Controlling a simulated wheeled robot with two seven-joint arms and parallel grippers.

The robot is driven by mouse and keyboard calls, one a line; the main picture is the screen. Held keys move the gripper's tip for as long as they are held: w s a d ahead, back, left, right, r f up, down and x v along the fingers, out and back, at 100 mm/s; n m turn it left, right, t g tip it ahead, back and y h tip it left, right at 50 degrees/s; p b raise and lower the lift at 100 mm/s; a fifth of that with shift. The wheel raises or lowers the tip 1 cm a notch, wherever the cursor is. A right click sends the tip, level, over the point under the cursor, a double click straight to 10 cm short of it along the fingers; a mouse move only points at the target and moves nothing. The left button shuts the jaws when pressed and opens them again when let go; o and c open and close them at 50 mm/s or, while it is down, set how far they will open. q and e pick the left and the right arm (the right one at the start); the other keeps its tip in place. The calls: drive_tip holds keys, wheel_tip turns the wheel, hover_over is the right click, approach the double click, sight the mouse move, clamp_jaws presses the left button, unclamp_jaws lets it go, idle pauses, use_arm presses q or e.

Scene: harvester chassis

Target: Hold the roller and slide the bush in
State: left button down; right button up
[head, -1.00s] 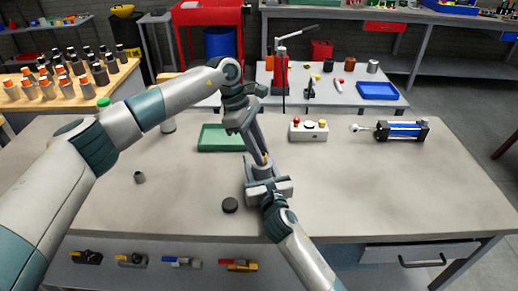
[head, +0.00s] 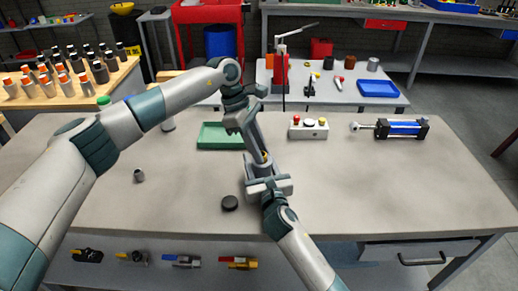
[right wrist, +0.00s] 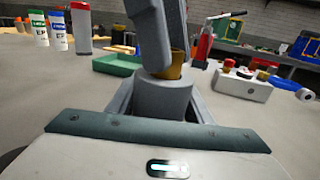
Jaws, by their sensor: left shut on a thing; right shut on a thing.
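The roller (right wrist: 163,99) is a grey cylinder standing upright between my right gripper's fingers in the right wrist view. My right gripper (head: 261,172) is shut on it over the middle of the bench. The bush (right wrist: 173,67) is a brass-coloured ring at the roller's top end. My left gripper (head: 262,154) comes down from above and is shut on the bush. Its fingers also fill the upper middle of the right wrist view (right wrist: 160,50) and hide part of the bush. I cannot tell how deep the bush sits in the roller.
A green tray (head: 212,145) lies behind the grippers. A control box (head: 309,132) and a blue cylinder unit (head: 402,129) stand at the back right. A black disc (head: 230,202) and a small grey cylinder (head: 139,175) lie on the left. The bench's right side (head: 400,190) is clear.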

use_arm(q)
drive_tip(key=shift+f, duration=0.4)
use_arm(e)
drive_tip(key=shift+a, duration=0.1)
idle(0.5)
use_arm(q)
drive_tip(key=c, duration=1.6)
unclamp_jaws()
use_arm(e)
drive_tip(key=shift+r, duration=0.1)
use_arm(q)
drive_tip(key=shift+o, duration=1)
drive_tip(key=shift+s, duration=0.1)
drive_tip(key=shift+s+f, duration=0.1)
drive_tip(key=shift+a, duration=0.1)
drive_tip(key=v, duration=1.2)
drive_tip(key=shift+w+r, duration=0.25)
drive_tip(key=shift+r, duration=0.15)
